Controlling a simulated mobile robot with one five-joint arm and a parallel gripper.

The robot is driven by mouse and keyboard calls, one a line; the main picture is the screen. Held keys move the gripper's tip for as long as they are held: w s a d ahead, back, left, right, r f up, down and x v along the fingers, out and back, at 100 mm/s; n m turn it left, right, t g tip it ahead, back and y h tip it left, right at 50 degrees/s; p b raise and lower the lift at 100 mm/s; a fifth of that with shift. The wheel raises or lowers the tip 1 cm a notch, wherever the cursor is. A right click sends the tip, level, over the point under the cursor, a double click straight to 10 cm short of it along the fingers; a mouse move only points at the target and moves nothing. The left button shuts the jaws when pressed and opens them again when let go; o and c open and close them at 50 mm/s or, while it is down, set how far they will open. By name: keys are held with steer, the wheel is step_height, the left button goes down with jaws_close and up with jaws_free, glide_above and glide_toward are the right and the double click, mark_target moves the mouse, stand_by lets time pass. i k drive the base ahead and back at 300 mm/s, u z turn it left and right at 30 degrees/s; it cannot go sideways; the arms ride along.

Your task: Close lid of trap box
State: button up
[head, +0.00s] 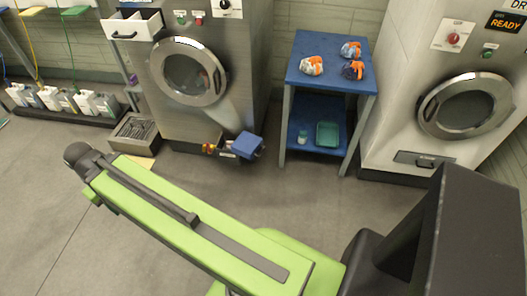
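A small box with a blue lid or cover (247,145) sits low at the front right of the left machine, near the floor. I take this to be the trap box. A dark part with small orange and red pieces (212,148) is at its left. The blue part looks tilted, but it is too small to tell how far the lid is open. My green arm crosses the foreground, with a dark joint at its upper left end. I cannot make out my gripper's fingers, and nothing of mine is seen touching the box.
The left machine (225,110) stands behind the box. A blue table (305,75) with several bundles stands right of it, and another machine (385,130) farther right. A metal grated box (133,133) lies left. Grey floor (190,178) is clear in front.

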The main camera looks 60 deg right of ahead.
mark_target(247, 144)
steer(key=z, duration=1.9)
steer(key=i, duration=1)
steer(key=u, duration=0.4)
steer(key=k, duration=1.4)
steer(key=u, duration=0.65)
steer(key=i, duration=1.45)
steer(key=u, duration=0.75)
